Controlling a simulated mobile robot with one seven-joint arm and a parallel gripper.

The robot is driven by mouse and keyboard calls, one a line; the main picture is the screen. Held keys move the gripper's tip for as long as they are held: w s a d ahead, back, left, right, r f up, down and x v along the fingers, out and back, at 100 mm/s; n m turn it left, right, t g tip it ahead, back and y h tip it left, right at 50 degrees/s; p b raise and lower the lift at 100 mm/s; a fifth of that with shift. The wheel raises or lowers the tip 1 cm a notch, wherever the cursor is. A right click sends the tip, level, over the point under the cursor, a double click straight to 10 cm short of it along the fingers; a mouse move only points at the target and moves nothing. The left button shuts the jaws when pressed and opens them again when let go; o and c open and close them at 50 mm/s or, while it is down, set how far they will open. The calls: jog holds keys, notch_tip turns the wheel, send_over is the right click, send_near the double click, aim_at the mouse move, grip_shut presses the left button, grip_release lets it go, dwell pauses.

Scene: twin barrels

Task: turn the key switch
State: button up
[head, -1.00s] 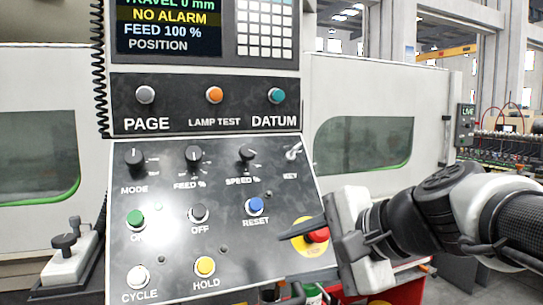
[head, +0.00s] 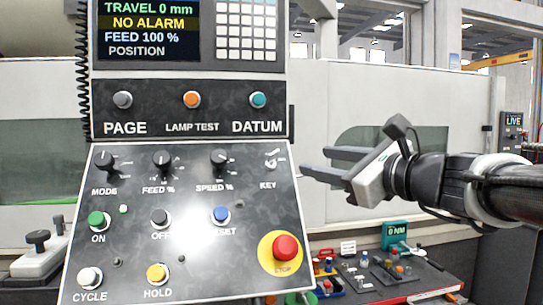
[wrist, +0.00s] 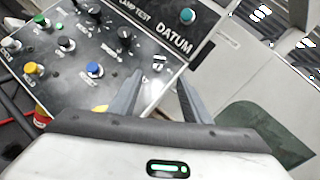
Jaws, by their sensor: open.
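The key switch (head: 271,159) is a small silver key at the upper right of the sloped control panel (head: 200,262), above the label KEY. It also shows in the wrist view (wrist: 158,66), just ahead of and between my fingers. My gripper (head: 318,163) is to the right of the key at about its height, with its fingers pointing left toward it. The fingers are apart and empty, and they do not appear to touch the key. In the wrist view my gripper (wrist: 160,92) shows two spread fingers.
The red stop button (head: 286,248) on its yellow disc sits below the key. The speed knob (head: 219,159) is left of the key, and the blue reset button (head: 221,214) is below that. The teal datum button (head: 258,100) is above. A red tool cart (head: 385,290) stands at lower right.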

aim_at(276, 154)
jog(key=p+x, duration=0.2)
jog(key=x, duration=1.5)
jog(key=shift+w+a, duration=0.15)
jog(key=shift+a, duration=0.05)
jog(key=c, duration=1)
jog(key=shift+r, duration=0.1)
jog(key=shift+c, duration=0.2)
